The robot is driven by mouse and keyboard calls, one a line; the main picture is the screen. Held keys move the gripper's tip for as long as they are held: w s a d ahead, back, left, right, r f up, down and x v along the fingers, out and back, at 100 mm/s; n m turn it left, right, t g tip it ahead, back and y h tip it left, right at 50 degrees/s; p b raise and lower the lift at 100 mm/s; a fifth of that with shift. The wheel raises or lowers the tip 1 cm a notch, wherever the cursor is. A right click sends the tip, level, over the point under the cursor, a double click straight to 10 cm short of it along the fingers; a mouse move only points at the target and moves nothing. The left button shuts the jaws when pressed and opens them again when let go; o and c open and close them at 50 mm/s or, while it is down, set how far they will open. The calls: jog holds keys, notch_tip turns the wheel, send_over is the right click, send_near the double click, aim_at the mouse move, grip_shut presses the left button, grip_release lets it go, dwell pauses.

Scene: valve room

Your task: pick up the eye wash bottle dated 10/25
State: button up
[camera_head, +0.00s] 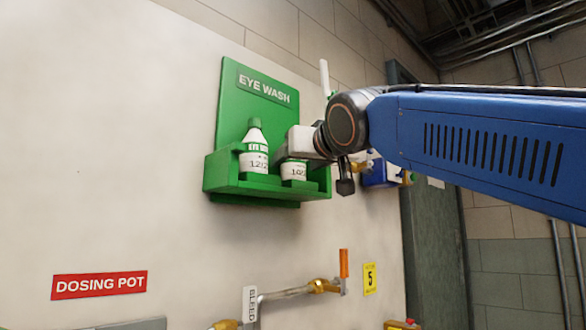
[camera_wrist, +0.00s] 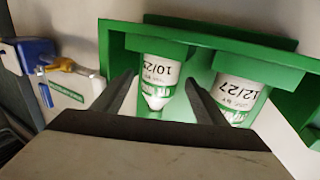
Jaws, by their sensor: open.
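The eye wash bottle dated 10/25 (camera_wrist: 158,72) shows upside down in the wrist view, between the two dark fingers of my open gripper (camera_wrist: 163,84). Whether the fingers touch it I cannot tell. In the head view this bottle (camera_head: 294,172) sits at the right of the green eye wash holder (camera_head: 230,185), its upper part hidden behind my gripper (camera_head: 298,150). A second white bottle (camera_head: 255,150) with a green cap stands at the left in the holder. It also shows in the wrist view (camera_wrist: 236,92), dated 12/27.
The holder is fixed to a pale wall, with a front ledge and side walls close around the bottles. A blue device with a brass fitting (camera_wrist: 62,65) is on the wall beside it. Below are a pipe with an orange-handled valve (camera_head: 344,264) and a red dosing pot sign (camera_head: 99,285).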

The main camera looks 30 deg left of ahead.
jog(key=shift+w+a, duration=0.2)
jog(key=shift+c, duration=0.2)
jog(key=c, duration=1.1)
jog(key=shift+c, duration=0.9)
jog(key=shift+r, duration=0.1)
